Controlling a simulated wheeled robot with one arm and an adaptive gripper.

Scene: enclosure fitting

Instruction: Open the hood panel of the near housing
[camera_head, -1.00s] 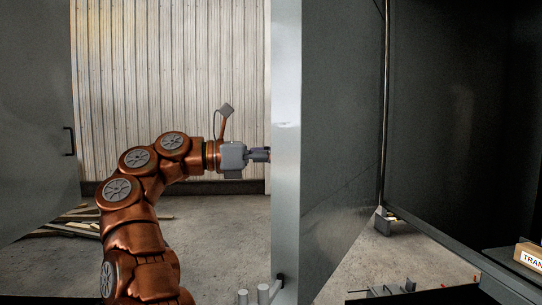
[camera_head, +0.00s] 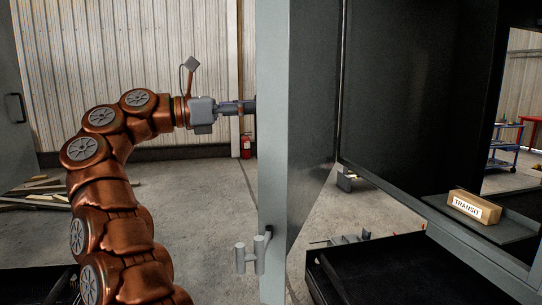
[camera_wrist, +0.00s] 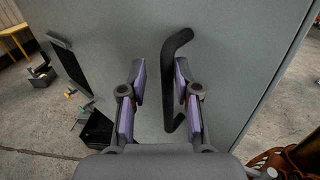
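A tall grey panel (camera_head: 272,160) stands nearly edge-on in the head view, swung out beside the dark housing opening (camera_head: 415,110). I take it for the hood panel. In the wrist view the grey panel face (camera_wrist: 235,60) carries a dark bent bar handle (camera_wrist: 174,70). My gripper (camera_wrist: 158,66) is open, with the handle between its two fingers and close to the right one. Whether that finger touches the handle I cannot tell. In the head view my gripper (camera_head: 250,107) reaches the panel's left side, and the handle is hidden there.
Another grey panel with a handle (camera_head: 20,108) stands at the far left. A box labelled TRANSIT (camera_head: 474,207) sits on a ledge at right. A dark tray (camera_head: 385,270) lies low in front. A fire extinguisher (camera_head: 246,146) stands by the wall. Planks (camera_head: 40,192) lie on the floor.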

